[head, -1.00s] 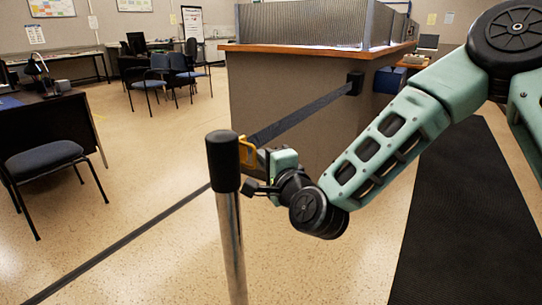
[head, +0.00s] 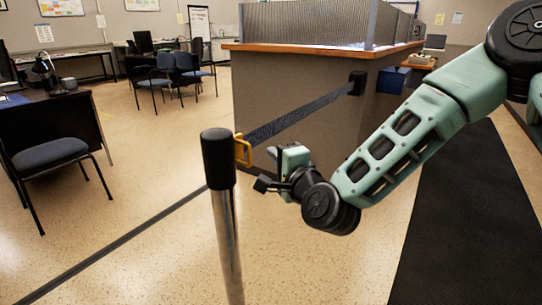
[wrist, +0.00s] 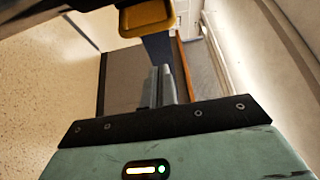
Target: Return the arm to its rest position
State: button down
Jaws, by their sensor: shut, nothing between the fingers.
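My gripper (head: 275,154) hangs at the end of my arm, just right of the barrier post. Its fingers are largely hidden in the head view. The yellow belt clip (head: 243,150) sits at the top of the black-capped chrome post (head: 219,160), apart from my gripper. The clip also shows in the wrist view (wrist: 146,17), beyond the fingertips. The dark belt (head: 305,112) runs taut from the clip to a black wall fitting (head: 356,84) on the counter.
The counter (head: 300,85) with its wood top stands behind my gripper. A black mat (head: 450,215) lies at the right. A chair (head: 55,155) and desk (head: 60,125) are at the left. Open floor lies below my gripper.

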jog(key=s+f+n+g, duration=0.45)
jog(key=s+n, duration=0.25)
jog(key=s, duration=0.2)
jog(key=s+f+n+g, duration=0.3)
jog(key=s+n+g, duration=0.3)
jog(key=s, duration=0.4)
jog(key=s+d+r+n+g+h, duration=0.2)
jog(key=s+d+n+g+h, duration=0.5)
jog(key=s+d, duration=0.55)
notch_tip(320, 180, up, 17)
jog(key=s+t+p, duration=0.1)
jog(key=s+p, duration=0.1)
jog(key=p, duration=1.4)
jog(key=shift+s+a+r+n+p, duration=0.2)
jog(key=shift+a+n+p, duration=0.15)
jog(key=shift+n+p, duration=0.05)
